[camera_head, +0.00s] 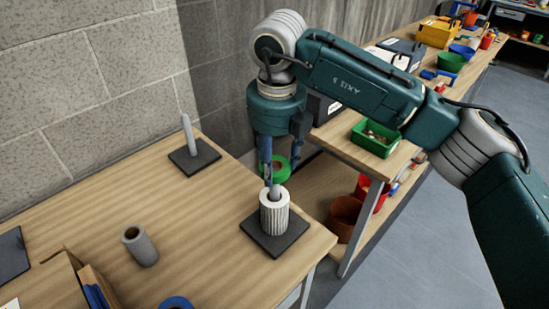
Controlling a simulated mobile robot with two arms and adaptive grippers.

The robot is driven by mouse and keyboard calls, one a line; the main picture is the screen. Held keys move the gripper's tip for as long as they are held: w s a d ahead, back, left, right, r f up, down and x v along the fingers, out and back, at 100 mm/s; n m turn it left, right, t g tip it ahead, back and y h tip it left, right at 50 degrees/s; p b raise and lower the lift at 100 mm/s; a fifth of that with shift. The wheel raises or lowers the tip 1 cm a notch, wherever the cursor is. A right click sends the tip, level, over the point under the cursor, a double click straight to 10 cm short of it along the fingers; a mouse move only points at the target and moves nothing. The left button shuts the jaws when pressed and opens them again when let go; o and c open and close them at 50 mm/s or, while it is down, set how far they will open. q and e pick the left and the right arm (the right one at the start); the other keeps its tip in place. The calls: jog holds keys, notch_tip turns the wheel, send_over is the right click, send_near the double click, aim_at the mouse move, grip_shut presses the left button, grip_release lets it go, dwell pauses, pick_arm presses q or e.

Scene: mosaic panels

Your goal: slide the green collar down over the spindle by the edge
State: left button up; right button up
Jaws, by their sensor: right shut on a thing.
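The green collar (281,174) is a short ring held between the blue-grey fingers of my right gripper (279,165), which points down. The collar shows just above and slightly behind the tip of the spindle by the edge (275,192) in the picture. A gap seems to separate them, but its depth is hard to tell. This spindle stands upright on a dark square base (256,236) near the table's right edge. A pale ribbed sleeve (274,217) sits around it, leaving only its top bare. My left gripper is out of view.
A bare second spindle (187,132) stands on a dark plate at the back. A grey hollow cylinder (140,246), a blue ring (176,303) and a cardboard box (62,283) lie nearer. A green bin (376,139) sits on the side bench. The mid-table is clear.

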aim_at(275, 186)
jog(key=shift+f+b, duration=1)
jog(key=shift+f, duration=1.65)
jog(key=shift+f+b, duration=1.05)
jog(key=shift+f, duration=0.15)
jog(key=o, duration=1.2)
jog(key=r, duration=0.8)
jog(key=s+r, duration=0.1)
jog(key=r, duration=0.3)
jog(key=shift+s+d, duration=0.1)
jog(key=shift+d, duration=0.05)
